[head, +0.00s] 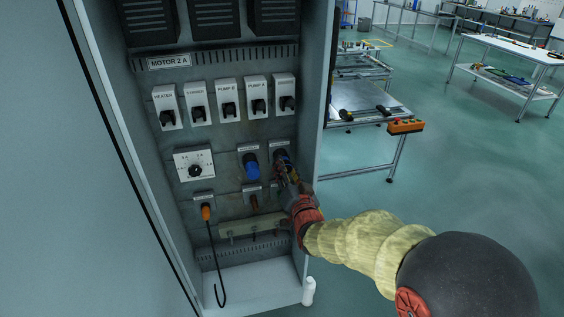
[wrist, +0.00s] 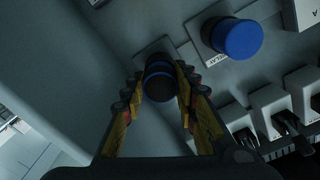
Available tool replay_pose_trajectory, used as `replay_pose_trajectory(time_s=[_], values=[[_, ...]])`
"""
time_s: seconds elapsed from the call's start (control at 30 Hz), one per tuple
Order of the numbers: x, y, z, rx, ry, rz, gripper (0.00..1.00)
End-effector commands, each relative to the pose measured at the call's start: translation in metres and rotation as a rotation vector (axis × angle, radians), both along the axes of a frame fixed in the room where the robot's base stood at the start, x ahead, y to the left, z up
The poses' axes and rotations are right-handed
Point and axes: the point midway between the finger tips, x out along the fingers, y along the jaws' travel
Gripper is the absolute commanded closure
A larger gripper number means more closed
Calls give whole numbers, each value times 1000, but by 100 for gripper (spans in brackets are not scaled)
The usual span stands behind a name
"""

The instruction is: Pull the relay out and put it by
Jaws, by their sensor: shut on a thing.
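My gripper (wrist: 158,88) is shut on a round dark part with blue on it (wrist: 159,73), the right one of two in the panel. Its fingers touch it from both sides, in front of a pale square plate. I cannot tell whether it is fully seated. In the head view my gripper (head: 287,180) mostly hides this part, and some blue shows above the fingers (head: 281,155). The other blue round part (head: 250,166) is in the panel just left of it. It also shows large in the wrist view (wrist: 238,38), with a small label, perhaps reading relay, at its base.
The cabinet's right wall (head: 315,100) stands close beside my gripper. A row of labelled switches (head: 228,98) is above, a dial (head: 194,164) is to the left, and an orange plug with a black cable (head: 206,212) is lower left. The cabinet floor (head: 260,285) looks mostly bare. A table (head: 370,100) stands beyond.

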Motion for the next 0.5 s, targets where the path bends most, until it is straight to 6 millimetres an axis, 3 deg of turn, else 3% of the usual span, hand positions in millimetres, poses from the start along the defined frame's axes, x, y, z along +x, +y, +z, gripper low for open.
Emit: replay_pose_trajectory(time_s=[0.5], values=[[-9, -2, 1, 0, -1, 0, 100]])
